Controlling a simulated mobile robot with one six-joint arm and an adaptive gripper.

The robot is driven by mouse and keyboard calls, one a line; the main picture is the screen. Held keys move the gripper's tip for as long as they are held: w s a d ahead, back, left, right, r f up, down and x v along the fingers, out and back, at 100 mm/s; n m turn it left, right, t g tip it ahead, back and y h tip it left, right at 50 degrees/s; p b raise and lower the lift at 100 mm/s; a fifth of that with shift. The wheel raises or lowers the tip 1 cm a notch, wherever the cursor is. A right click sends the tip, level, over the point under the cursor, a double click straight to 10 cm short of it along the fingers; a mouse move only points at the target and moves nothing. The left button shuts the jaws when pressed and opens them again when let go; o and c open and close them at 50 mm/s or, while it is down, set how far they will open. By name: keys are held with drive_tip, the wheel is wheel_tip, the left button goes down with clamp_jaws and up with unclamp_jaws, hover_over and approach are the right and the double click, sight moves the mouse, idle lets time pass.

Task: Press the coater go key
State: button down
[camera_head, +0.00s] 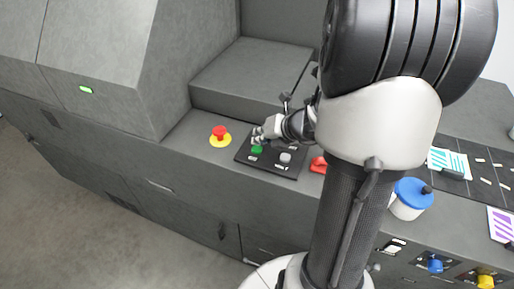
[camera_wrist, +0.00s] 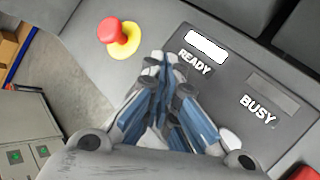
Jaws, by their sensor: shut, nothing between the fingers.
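The black control panel (camera_head: 270,170) sits on the grey machine's top and carries a green key (camera_head: 257,149) and a pale grey key (camera_head: 285,157). Their labels are too small to read. My gripper (camera_head: 258,136) is shut and empty, its tips right by the green key; I cannot tell whether they touch it. In the wrist view my gripper (camera_wrist: 165,75) points onto the panel and hides the green key. The READY lamp (camera_wrist: 207,47) is lit white; the BUSY lamp (camera_wrist: 272,93) is dark. A pale key (camera_wrist: 231,140) shows beside the fingers.
A red stop button (camera_head: 220,132) on a yellow base stands left of the panel, also in the wrist view (camera_wrist: 113,32). A red object (camera_head: 318,165) lies right of the panel. A blue-lidded tub (camera_head: 412,193) stands further right. A raised grey housing (camera_head: 245,75) rises behind.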

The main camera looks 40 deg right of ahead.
drive_tip(key=shift+f, duration=0.1)
drive_tip(key=shift+f+b, duration=0.3)
drive_tip(key=shift+f, duration=0.05)
